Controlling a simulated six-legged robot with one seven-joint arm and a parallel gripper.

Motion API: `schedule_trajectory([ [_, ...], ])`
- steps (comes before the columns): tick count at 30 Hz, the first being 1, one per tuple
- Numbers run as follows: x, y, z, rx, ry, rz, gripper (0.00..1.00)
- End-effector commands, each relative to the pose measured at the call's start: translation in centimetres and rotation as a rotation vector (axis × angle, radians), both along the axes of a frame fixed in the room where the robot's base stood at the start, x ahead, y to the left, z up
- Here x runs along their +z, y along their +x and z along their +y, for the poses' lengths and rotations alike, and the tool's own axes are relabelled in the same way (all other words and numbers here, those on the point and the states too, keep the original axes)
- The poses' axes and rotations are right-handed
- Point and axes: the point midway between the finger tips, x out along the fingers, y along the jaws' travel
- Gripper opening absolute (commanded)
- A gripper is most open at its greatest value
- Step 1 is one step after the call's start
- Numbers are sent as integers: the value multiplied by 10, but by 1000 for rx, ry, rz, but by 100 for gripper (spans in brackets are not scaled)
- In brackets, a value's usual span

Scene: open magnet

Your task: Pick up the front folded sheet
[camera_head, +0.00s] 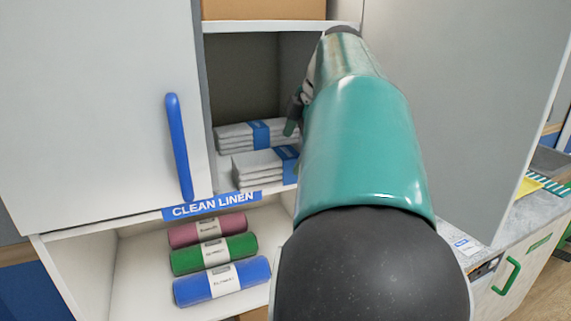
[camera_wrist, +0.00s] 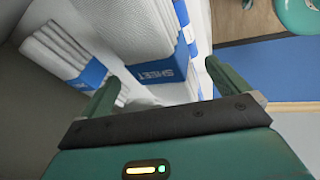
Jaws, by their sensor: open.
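The front folded sheet (camera_head: 258,167) is a white folded stack with a blue band, lying flat on the cabinet's middle shelf. In the wrist view its white top and blue "SHEET" band (camera_wrist: 160,72) fill the space just beyond my fingers. A second folded sheet (camera_head: 236,134) lies behind it; it also shows at the left of the wrist view (camera_wrist: 58,48). My gripper (camera_wrist: 163,74) is open, one finger towards the gap between the stacks and the other towards the front sheet's opposite side. Contact cannot be told. My arm hides the right end of the sheets in the head view.
A white door with a blue handle (camera_head: 178,145) is at the left, and a grey panel (camera_head: 455,90) is at the right. Rolled pink, green and blue linens (camera_head: 221,281) lie below the "CLEAN LINEN" label (camera_head: 214,205). A cardboard box (camera_head: 262,9) is above.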

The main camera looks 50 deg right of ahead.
Motion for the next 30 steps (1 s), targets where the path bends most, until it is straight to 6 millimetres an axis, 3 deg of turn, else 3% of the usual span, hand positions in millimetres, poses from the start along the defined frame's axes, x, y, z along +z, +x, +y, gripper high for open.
schedule_trajectory([
  [6, -26, 15, 2, 1, 2, 2, 100],
  [14, -29, 18, 0, 0, 0, 0, 100],
  [22, -29, 19, 0, 0, 2, 2, 47],
  [30, -29, 19, 0, 0, 2, 2, 45],
])
